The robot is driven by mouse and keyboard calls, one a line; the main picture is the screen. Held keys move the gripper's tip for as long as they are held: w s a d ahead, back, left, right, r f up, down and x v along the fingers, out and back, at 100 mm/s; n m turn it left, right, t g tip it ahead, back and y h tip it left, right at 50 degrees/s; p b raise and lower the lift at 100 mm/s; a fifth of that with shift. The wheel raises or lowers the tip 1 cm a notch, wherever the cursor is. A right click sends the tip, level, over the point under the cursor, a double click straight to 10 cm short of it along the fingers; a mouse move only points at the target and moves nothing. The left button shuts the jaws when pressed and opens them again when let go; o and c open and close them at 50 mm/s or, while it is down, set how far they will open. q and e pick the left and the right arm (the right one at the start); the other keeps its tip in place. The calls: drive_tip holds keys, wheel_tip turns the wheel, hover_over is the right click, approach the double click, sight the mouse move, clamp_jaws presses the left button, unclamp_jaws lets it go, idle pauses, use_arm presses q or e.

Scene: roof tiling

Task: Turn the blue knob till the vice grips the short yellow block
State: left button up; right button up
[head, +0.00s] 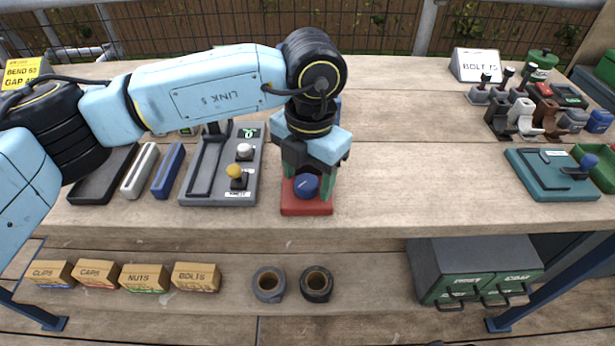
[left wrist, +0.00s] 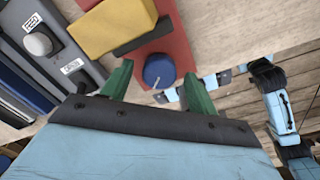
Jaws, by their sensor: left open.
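The blue knob (head: 306,186) is on the front of the red vice (head: 305,208) near the bench's front edge. In the left wrist view the knob (left wrist: 159,71) shows between the green fingertips of my left gripper (left wrist: 157,68). The gripper is open, pointing down, with one finger on each side of the knob; I cannot tell whether either touches it. The yellow block (left wrist: 112,24) lies at the vice beside a dark jaw (left wrist: 143,36). In the head view my gripper and arm hide the block and most of the vice.
A grey tray with a yellow knob (head: 234,171) and a white knob (head: 245,151) stands close to the left of the vice. The bench (head: 420,185) to the right is clear up to a teal fixture (head: 545,185). Small boxes and rolls sit on the lower shelf.

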use_arm(q)
drive_tip(key=shift+f, duration=0.25)
use_arm(e)
drive_tip(key=shift+a+r, duration=0.1)
drive_tip(key=shift+r, duration=0.05)
use_arm(q)
drive_tip(key=c, duration=1)
drive_tip(key=m+b, duration=0.3)
drive_tip(key=m, duration=0.4)
drive_tip(key=shift+b, duration=0.35)
drive_tip(key=shift+m+b, duration=0.5)
drive_tip(key=shift+m, duration=1.4)
use_arm(e)
drive_tip(key=a+r, duration=0.4)
drive_tip(key=r, duration=0.7)
drive_tip(key=shift+w+a+r+t+y, duration=0.2)
drive_tip(key=shift+w+a+t+y, duration=0.2)
drive_tip(key=shift+w, duration=0.05)
drive_tip(key=shift+r, duration=0.1)
use_arm(q)
drive_tip(key=o, duration=1)
